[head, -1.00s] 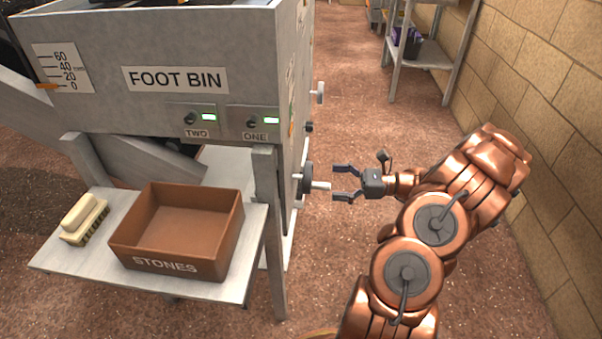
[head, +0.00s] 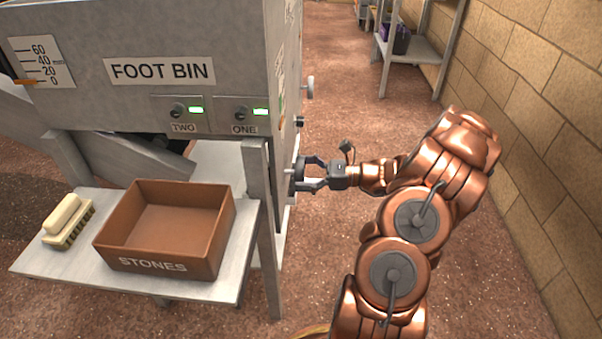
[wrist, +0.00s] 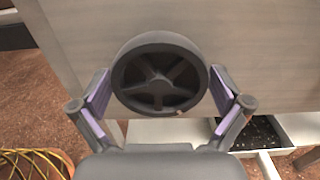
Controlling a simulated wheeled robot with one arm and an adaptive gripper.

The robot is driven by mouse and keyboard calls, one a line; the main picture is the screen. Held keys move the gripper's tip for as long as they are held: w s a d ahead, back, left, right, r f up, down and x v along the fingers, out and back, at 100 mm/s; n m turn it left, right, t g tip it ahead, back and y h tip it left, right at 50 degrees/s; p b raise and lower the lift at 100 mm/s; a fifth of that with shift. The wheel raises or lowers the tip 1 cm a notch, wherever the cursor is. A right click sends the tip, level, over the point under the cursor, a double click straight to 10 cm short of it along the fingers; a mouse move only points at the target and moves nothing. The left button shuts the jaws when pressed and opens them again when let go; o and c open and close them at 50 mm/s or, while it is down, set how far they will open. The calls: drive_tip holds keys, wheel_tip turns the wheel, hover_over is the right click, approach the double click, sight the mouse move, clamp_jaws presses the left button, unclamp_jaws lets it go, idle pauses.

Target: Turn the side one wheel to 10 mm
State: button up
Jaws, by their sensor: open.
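The side wheel (head: 298,172) sits low on the right side of the grey foot bin (head: 160,40). In the wrist view the wheel (wrist: 160,75) is a dark spoked disc, upright and facing me. My gripper (head: 312,173) is open at the wheel. Its two fingers, with purple pads, stand left and right of the lower part of the rim in the wrist view (wrist: 160,105). I cannot tell whether they touch it. A scale (head: 40,62) marked 0 to 60 has an orange pointer (head: 28,82) near 0. Whether this wheel is number one is not readable here.
A brown STONES box (head: 165,230) and a brush (head: 68,222) rest on a shelf (head: 60,275) at the bin's front. Another wheel (head: 310,87) is farther back on the bin's side. A brick wall (head: 540,150) is at right. Open floor lies between.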

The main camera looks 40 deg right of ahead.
drive_tip(key=c, duration=0.8)
drive_tip(key=shift+c, duration=0.2)
drive_tip(key=shift+r+p, duration=0.2)
drive_tip(key=shift+p, duration=0.8)
drive_tip(key=shift+r+m+p, duration=0.1)
drive_tip(key=shift+m+p, duration=0.3)
drive_tip(key=shift+p, duration=0.2)
